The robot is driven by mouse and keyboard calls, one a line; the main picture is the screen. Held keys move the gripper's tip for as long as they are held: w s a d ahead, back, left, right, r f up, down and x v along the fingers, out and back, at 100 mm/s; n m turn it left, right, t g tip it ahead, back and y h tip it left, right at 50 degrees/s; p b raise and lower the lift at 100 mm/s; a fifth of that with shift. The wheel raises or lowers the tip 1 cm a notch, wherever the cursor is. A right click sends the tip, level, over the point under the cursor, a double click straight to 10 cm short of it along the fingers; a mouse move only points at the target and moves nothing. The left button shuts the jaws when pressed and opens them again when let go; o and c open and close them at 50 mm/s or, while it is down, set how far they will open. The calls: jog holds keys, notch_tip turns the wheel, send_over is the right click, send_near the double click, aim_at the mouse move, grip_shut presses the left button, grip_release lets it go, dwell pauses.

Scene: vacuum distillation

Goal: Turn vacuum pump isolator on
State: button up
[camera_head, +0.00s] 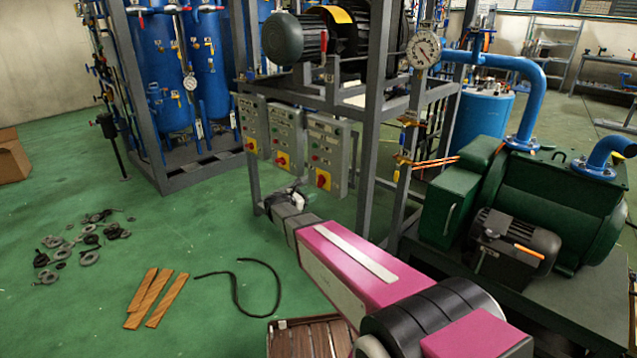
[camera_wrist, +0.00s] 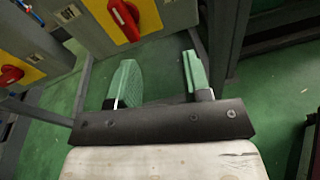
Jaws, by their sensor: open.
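Three grey control boxes on the frame each carry a red rotary isolator on a yellow plate: left isolator (camera_head: 251,145), middle isolator (camera_head: 282,160) and right isolator (camera_head: 323,180). Their labels are too small to read, so I cannot tell which is the vacuum pump's. In the wrist view one red handle (camera_wrist: 124,20) is at the top, cut by the edge, and another red handle (camera_wrist: 10,75) is at the left edge. My gripper (camera_wrist: 158,62) is open and empty, with green-padded fingers apart, below the nearer handle and not touching it. In the head view it is below the boxes.
A grey steel frame post (camera_head: 370,120) stands right of the boxes. A green pump (camera_head: 540,200) with a black motor (camera_head: 513,245) stands at right. Wooden strips (camera_head: 156,297), a black hose (camera_head: 240,300) and loose metal parts lie on the green floor at left.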

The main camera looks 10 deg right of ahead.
aim_at(318, 181)
jog(key=w+d+n, duration=0.1)
jog(key=w+d, duration=0.1)
jog(key=w, duration=0.1)
jog(key=w+d+t, duration=0.1)
jog(key=w+d, duration=0.1)
jog(key=w, duration=0.1)
jog(key=w+d+r+n, duration=0.1)
jog(key=w+d, duration=0.1)
jog(key=w, duration=0.1)
jog(key=shift+n+t, duration=0.3)
jog(key=shift+t, duration=0.1)
grip_shut()
